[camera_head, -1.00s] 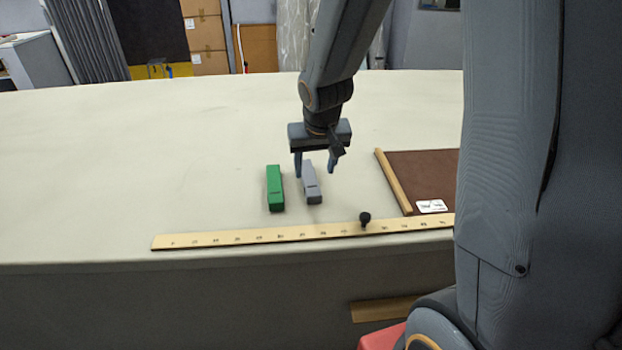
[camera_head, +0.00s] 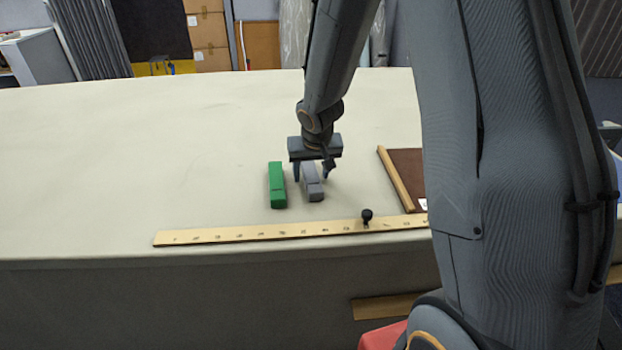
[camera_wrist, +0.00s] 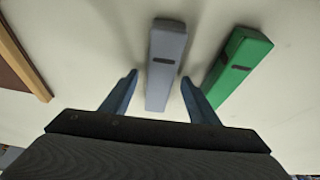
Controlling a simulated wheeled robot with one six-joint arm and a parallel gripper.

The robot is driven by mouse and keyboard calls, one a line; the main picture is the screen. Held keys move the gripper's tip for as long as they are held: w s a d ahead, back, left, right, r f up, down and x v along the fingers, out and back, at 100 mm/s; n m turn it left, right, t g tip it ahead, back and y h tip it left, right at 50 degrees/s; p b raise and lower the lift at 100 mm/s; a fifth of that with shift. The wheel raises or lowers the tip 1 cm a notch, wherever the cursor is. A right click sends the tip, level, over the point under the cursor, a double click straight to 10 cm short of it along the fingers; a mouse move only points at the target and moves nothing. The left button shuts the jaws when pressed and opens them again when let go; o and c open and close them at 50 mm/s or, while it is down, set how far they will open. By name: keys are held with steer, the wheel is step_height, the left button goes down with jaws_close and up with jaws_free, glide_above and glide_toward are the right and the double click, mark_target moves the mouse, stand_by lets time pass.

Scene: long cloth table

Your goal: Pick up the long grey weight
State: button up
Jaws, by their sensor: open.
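The long grey weight (camera_head: 313,188) lies on the cloth table beside a green weight of similar shape (camera_head: 277,186). My gripper (camera_head: 311,177) is open, low over the table, with its fingers on either side of the grey weight. In the wrist view the grey weight (camera_wrist: 166,62) lies between the two fingertips of my gripper (camera_wrist: 159,82), with gaps on both sides. The right finger there is in the space between the grey weight and the green weight (camera_wrist: 236,68). Whether the fingertips touch the cloth cannot be told.
A wooden ruler strip (camera_head: 250,235) with a black knob (camera_head: 367,216) runs along the table's front edge. A brown board with a wooden rail (camera_head: 396,180) lies to the right, partly hidden by my arm. The cloth table (camera_head: 130,150) is clear to the left.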

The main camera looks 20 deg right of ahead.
jaws_close()
steer(key=shift+r, duration=0.15)
